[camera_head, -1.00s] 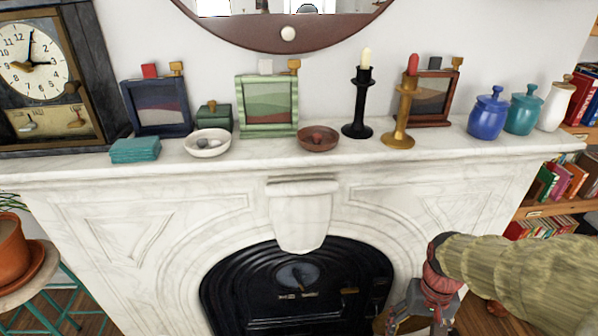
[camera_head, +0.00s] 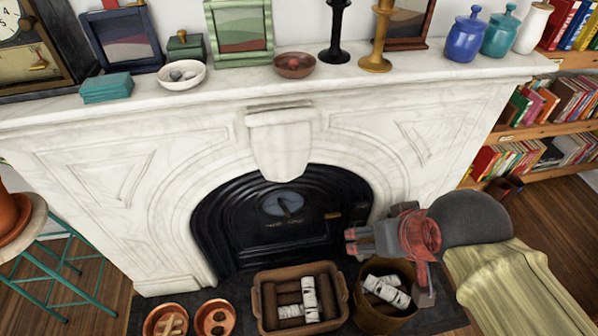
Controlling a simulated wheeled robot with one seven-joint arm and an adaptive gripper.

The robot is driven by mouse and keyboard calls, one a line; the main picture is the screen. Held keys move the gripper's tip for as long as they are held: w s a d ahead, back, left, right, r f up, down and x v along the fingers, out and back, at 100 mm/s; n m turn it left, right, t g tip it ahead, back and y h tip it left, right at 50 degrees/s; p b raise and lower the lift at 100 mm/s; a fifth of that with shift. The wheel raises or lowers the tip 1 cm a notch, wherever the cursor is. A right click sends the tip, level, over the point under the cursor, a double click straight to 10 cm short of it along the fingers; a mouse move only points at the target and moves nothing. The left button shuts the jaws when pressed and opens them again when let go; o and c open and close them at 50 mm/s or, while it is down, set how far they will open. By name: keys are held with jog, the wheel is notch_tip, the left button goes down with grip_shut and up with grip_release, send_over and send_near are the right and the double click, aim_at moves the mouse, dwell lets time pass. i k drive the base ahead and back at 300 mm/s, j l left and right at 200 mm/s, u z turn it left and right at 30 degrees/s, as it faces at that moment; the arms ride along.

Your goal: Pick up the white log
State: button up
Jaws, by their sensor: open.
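Pale, birch-like white logs lie in two containers on the hearth. One white log (camera_head: 310,296) stands out among brown logs in a brown rectangular basket (camera_head: 259,303). More white log pieces (camera_head: 386,291) lie in a round brownish bucket (camera_head: 377,322) just right of it. My gripper (camera_head: 352,241) is open and empty, pointing left in front of the fireplace's right side. In the picture it appears above the bucket and up-right of the basket. Its height over them is hard to tell.
The black fireplace insert (camera_head: 262,238) and marble surround (camera_head: 110,185) stand behind. The mantel (camera_head: 230,95) holds pots, frames and bowls. Two terracotta dishes (camera_head: 215,318) sit left of the basket. A teal stool (camera_head: 60,272) with a plant pot stands at left, bookshelves (camera_head: 550,120) at right.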

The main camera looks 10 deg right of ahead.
aim_at(311, 314)
jog(key=k+j+u, duration=0.15)
jog(key=k, duration=0.25)
jog(key=i+j+z, duration=0.2)
jog(key=j+z, duration=0.2)
jog(key=j, duration=0.3)
jog(key=i+j+z, duration=0.1)
jog(key=j+z, duration=0.25)
jog(key=j, duration=0.4)
jog(key=j+z, duration=0.4)
jog(key=j, duration=0.35)
